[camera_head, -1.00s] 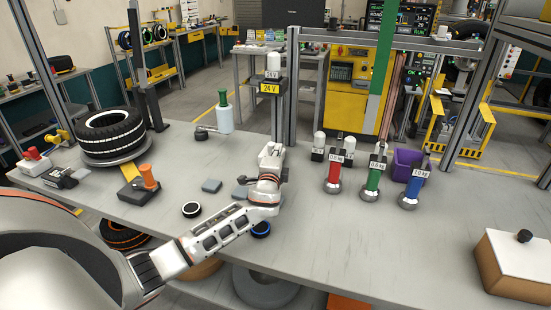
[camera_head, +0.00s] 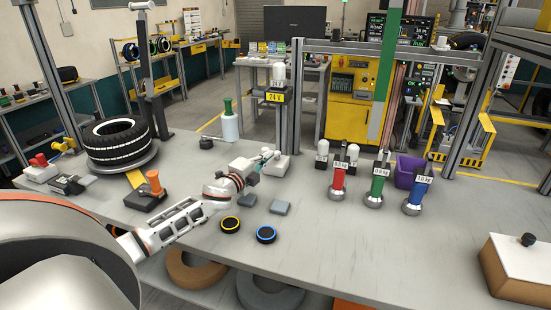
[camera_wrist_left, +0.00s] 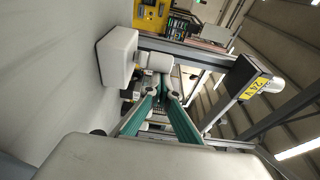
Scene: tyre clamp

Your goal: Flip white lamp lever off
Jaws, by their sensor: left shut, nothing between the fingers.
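A white lamp (camera_head: 279,72) stands on a post above a yellow "24 V" label. Below it on the bench is a white box (camera_head: 277,167), with a small lever or knob at its top that is mostly hidden by my fingers. In the left wrist view the white box (camera_wrist_left: 118,55) has a short white cylinder (camera_wrist_left: 155,58) on its side, just beyond my fingertips. My left gripper (camera_head: 262,157) is shut and empty at the box's left upper side; its green-striped fingers (camera_wrist_left: 166,88) point at the cylinder. I cannot tell whether they touch. My right gripper is out of view.
Yellow-ringed (camera_head: 230,225) and blue-ringed (camera_head: 266,235) discs and grey pads lie before the box. Red (camera_head: 338,182), green (camera_head: 377,187) and blue (camera_head: 416,193) handles stand right. A tyre (camera_head: 117,143) and orange-handled tool (camera_head: 154,184) are left.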

